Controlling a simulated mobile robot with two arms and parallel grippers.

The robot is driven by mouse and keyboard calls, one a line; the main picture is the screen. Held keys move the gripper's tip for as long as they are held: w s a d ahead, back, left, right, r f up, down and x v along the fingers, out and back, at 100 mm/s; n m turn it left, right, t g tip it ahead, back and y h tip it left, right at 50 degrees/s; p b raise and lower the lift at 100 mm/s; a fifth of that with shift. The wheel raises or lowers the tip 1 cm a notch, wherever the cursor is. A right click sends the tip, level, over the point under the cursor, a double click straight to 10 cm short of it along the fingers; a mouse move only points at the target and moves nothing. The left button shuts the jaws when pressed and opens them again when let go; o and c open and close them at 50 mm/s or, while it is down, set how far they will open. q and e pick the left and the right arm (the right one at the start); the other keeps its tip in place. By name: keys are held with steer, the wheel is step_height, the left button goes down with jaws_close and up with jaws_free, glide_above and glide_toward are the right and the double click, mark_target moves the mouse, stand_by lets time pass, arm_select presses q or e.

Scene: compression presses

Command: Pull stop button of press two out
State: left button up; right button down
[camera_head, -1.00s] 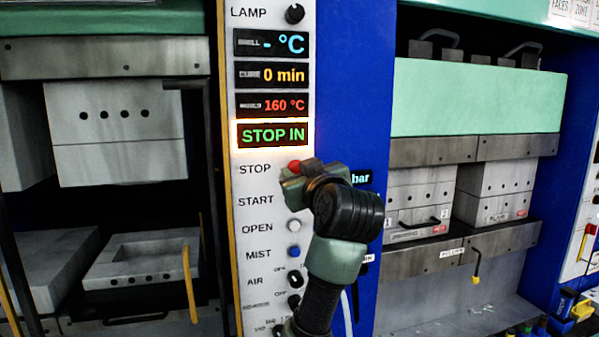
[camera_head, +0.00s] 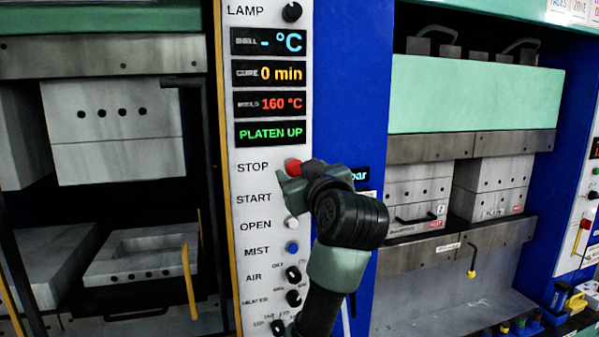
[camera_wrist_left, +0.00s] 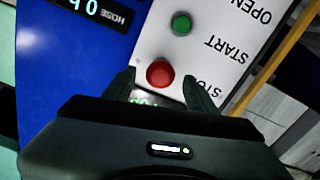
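The red stop button (camera_head: 293,167) sits beside the STOP label on the white control panel (camera_head: 262,182). The display above it (camera_head: 270,133) reads PLATEN UP in green. My left gripper (camera_head: 289,182) is at the button, just right of and below it, and partly hides the panel there. In the left wrist view the red button (camera_wrist_left: 160,73) lies between the two spread fingertips (camera_wrist_left: 163,84), with a gap on each side. The gripper is open and holds nothing. My right gripper is not in view.
A green start button (camera_wrist_left: 181,24) is close by in the left wrist view. Below are a white open button (camera_head: 291,223), a blue mist button (camera_head: 292,247) and several black knobs. Presses with moulds stand left and right of the panel.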

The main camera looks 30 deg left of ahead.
arm_select(q)
steer(key=shift+s+d+b, duration=0.2)
steer(key=shift+d+b, duration=0.05)
steer(key=shift+b, duration=0.05)
steer(key=b+v, duration=0.2)
steer(key=v, duration=0.5)
steer(key=shift+s, duration=0.1)
